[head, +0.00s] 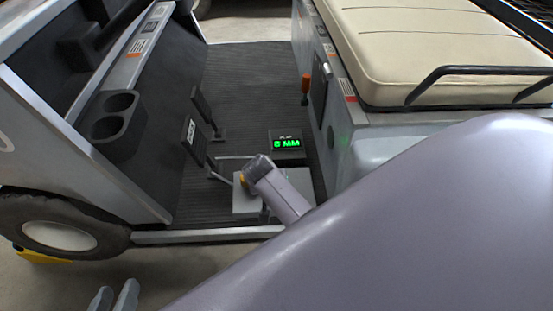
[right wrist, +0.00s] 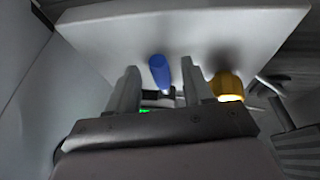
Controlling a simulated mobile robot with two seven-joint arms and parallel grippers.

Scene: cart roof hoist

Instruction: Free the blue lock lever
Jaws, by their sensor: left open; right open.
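The blue lock lever (right wrist: 159,72) shows in the right wrist view, in front of a pale grey plate (right wrist: 90,28). In the head view I cannot see the lever; my right arm covers that area. My right gripper (right wrist: 160,66) is open, with one finger on each side of the lever in the picture. I see a gap at both fingers and cannot tell how deep the lever sits between them. A yellow knob (right wrist: 226,86) is just right of the right finger. My left gripper (head: 115,292) is open and empty at the bottom left, outside the cart.
The cart's ribbed floor (head: 245,85) holds pedals (head: 193,142) and a green-lit display (head: 287,143). A cream seat (head: 420,45) is at the right, an orange-topped lever (head: 305,88) beside its base. The dashboard with cup holders (head: 112,125) is at the left, above a wheel (head: 60,232).

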